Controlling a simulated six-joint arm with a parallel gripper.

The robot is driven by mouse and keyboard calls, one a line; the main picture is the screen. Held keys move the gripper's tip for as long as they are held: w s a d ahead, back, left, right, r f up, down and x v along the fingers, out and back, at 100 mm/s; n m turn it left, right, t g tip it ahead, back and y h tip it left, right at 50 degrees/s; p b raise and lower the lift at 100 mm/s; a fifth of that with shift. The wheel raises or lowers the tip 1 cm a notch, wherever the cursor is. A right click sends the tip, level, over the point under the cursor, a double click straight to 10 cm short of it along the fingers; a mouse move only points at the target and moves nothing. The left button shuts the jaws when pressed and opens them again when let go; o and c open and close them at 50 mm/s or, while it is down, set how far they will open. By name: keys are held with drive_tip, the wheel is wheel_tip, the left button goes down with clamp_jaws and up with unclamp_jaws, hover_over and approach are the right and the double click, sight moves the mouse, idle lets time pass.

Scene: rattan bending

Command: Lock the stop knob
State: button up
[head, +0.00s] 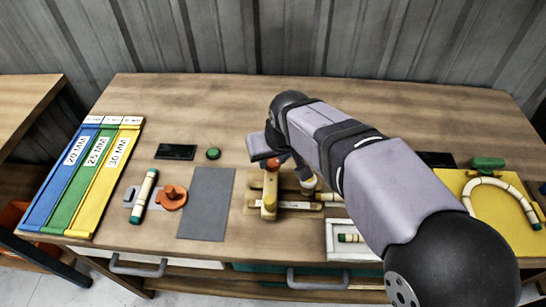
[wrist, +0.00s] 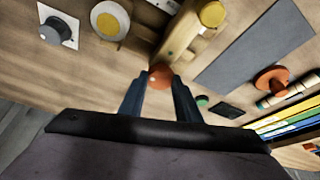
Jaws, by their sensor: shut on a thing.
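The stop knob is a small orange-red ball; it shows in the wrist view (wrist: 160,75) between my fingertips, and part of it shows in the head view (head: 273,163). My gripper (wrist: 159,84) is shut on the knob, with one dark finger on each side. The knob sits at the near end of the wooden bending jig (wrist: 189,38) in the wrist view. In the head view the jig (head: 269,196) stands mid-table, partly covered by my arm. I cannot tell from the frames how far the knob is turned.
A grey mat (head: 207,203) lies left of the jig, with an orange clamp-like part (head: 172,198) and a pale rod (head: 145,190) beyond it. Coloured length strips (head: 85,180) are at far left. A white tray (head: 332,246) and yellow board (head: 480,185) are right.

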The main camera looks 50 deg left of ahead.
drive_tip(key=m, duration=0.2)
drive_tip(key=m+t+h, duration=0.1)
drive_tip(key=m, duration=0.1)
drive_tip(key=shift+s+a+m+t+p, duration=0.2)
drive_tip(key=shift+m+t+p, duration=0.1)
drive_tip(key=shift+m, duration=0.1)
drive_tip(key=m, duration=0.2)
drive_tip(key=m+t+h, duration=0.1)
drive_tip(key=m, duration=0.1)
drive_tip(key=shift+a+r+m+h+p, duration=0.1)
drive_tip(key=shift+a+m+h+p, duration=0.05)
drive_tip(key=shift+m+h+p, duration=0.2)
drive_tip(key=m+h+p, duration=0.1)
drive_tip(key=m+p, duration=0.1)
drive_tip(key=m+h+p, duration=0.1)
drive_tip(key=m+p, duration=0.1)
drive_tip(key=m, duration=0.1)
drive_tip(key=shift+a+r, duration=0.15)
drive_tip(key=m+h+p, duration=0.1)
drive_tip(key=m+p, duration=0.2)
drive_tip(key=shift+f+m, duration=0.2)
drive_tip(key=shift+m, duration=0.05)
drive_tip(key=o, duration=1.1)
drive_tip(key=shift+c, duration=0.2)
